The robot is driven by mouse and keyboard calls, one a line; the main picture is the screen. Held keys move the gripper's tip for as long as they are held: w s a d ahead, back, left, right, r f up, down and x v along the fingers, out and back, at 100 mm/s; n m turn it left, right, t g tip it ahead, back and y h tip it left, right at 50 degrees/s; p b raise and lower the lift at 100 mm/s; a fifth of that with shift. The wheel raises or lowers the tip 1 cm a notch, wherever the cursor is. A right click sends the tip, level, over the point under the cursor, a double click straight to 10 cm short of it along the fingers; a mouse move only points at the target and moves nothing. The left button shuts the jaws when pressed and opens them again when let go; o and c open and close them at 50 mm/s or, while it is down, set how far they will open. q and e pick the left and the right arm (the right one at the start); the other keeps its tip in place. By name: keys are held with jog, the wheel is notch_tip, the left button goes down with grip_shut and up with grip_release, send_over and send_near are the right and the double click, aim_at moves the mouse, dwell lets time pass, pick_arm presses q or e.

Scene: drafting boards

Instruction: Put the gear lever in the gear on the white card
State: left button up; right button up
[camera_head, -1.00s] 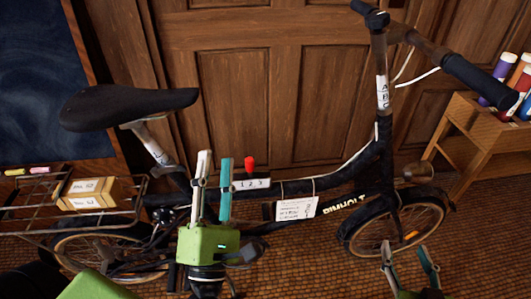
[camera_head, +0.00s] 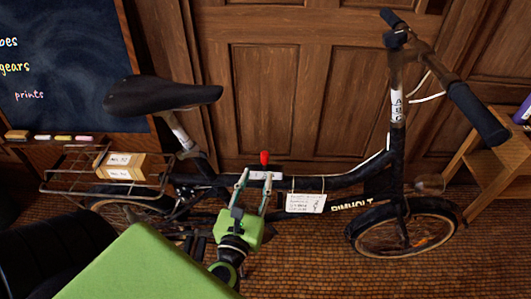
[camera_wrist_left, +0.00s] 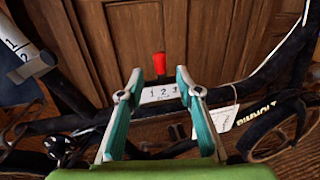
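The gear lever has a red knob (camera_head: 264,158) and stands at a white plate marked 1 2 3 (camera_head: 266,175) on the bicycle's top tube. Which number it points to is not clear. The knob (camera_wrist_left: 158,64) and plate (camera_wrist_left: 160,93) also show in the left wrist view. The white card (camera_head: 306,203) hangs from the tube to the right; its writing is too small to read. My left gripper (camera_head: 256,176) is open just in front of the lever. In the wrist view, the knob appears between its fingertips (camera_wrist_left: 160,76), not gripped. My right gripper is out of view.
The black bicycle (camera_head: 375,215) stands before a wooden door (camera_head: 300,90). Its saddle (camera_head: 162,94) and rear rack with a box (camera_head: 125,165) are left, its handlebar (camera_head: 475,110) right. A chalkboard (camera_head: 70,50) stands left, a wooden shelf (camera_head: 497,170) right.

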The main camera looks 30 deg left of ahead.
aim_at(264, 159)
pick_arm(q)
jog(key=p+x, duration=0.1)
jog(key=x, duration=0.8)
jog(key=shift+w, duration=0.1)
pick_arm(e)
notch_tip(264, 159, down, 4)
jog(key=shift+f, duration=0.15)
pick_arm(q)
grip_shut()
